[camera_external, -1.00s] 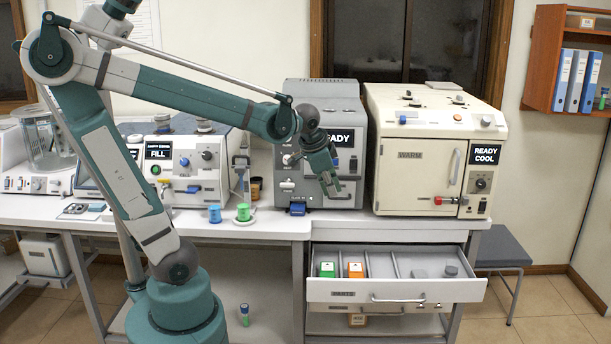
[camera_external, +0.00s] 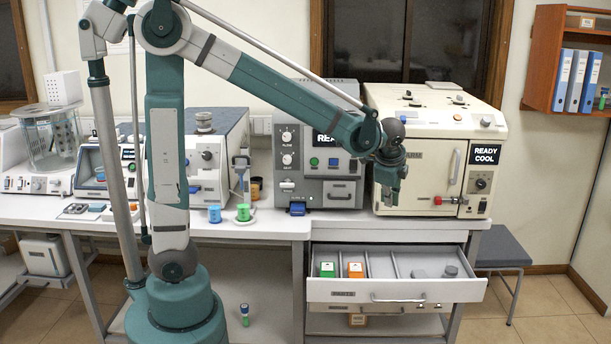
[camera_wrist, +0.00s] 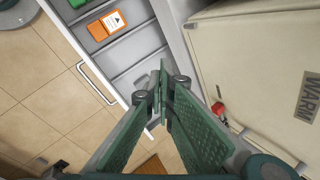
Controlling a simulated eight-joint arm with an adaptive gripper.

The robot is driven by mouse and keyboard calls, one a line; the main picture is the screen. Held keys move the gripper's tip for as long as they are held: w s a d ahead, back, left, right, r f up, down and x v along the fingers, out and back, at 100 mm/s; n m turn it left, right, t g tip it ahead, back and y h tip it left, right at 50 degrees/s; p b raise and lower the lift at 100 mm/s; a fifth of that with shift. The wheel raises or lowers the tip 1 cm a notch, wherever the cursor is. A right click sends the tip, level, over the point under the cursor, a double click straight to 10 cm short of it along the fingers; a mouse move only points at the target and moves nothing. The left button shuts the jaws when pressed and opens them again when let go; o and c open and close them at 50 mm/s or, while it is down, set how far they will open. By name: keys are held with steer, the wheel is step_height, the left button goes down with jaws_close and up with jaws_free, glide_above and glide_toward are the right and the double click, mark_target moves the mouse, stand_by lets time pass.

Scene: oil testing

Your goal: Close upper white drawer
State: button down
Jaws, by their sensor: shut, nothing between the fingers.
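The upper white drawer (camera_external: 340,291) is pulled out below the right part of the bench in the external view. Its front carries a bar handle (camera_external: 398,299) and a label. In it lie a green box (camera_external: 327,270), an orange box (camera_external: 356,270) and grey parts in compartments. My gripper (camera_external: 389,202) is shut and empty. It hangs in front of the cream oven, above the drawer and apart from it. In the wrist view my gripper's fingers (camera_wrist: 162,90) are together, with the open drawer (camera_wrist: 128,52) and its handle (camera_wrist: 97,84) at upper left.
The cream oven (camera_external: 425,180) marked WARM is close behind my gripper. The grey machine (camera_external: 318,165) stands left of it. Blue and green cups (camera_external: 243,212) stand on the bench (camera_external: 280,227). A stool (camera_external: 500,250) is at right. The floor in front of the drawer is clear.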

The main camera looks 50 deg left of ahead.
steer(key=w+d+f+m+y, duration=0.1)
steer(key=w+d+f+m, duration=0.15)
steer(key=d, duration=0.45)
steer(key=w+d+f+m, duration=0.2)
steer(key=d+f, duration=0.2)
steer(key=d, duration=0.3)
steer(key=w+d+f+m+y, duration=0.1)
steer(key=w+d+f+m, duration=0.1)
steer(key=d+f, duration=0.3)
steer(key=s+d+f+m+y, duration=0.1)
steer(key=d+f+m, duration=0.2)
steer(key=d+f, duration=0.3)
steer(key=s+d+f+m+t+p, duration=0.1)
steer(key=d+f, duration=0.5)
steer(key=d, duration=0.6)
steer(key=shift+s+d+f+m+t+y, duration=0.35)
steer(key=shift+s+m, duration=0.2)
steer(key=shift+m, duration=0.4)
steer(key=b, duration=0.1)
glide_toward(464, 299)
step_height(464, 299, down, 3)
steer(key=shift+w+a+f+b, duration=0.15)
steer(key=shift+w+a+b, duration=0.45)
steer(key=shift+w+a, duration=0.45)
steer(key=shift+w, duration=0.1)
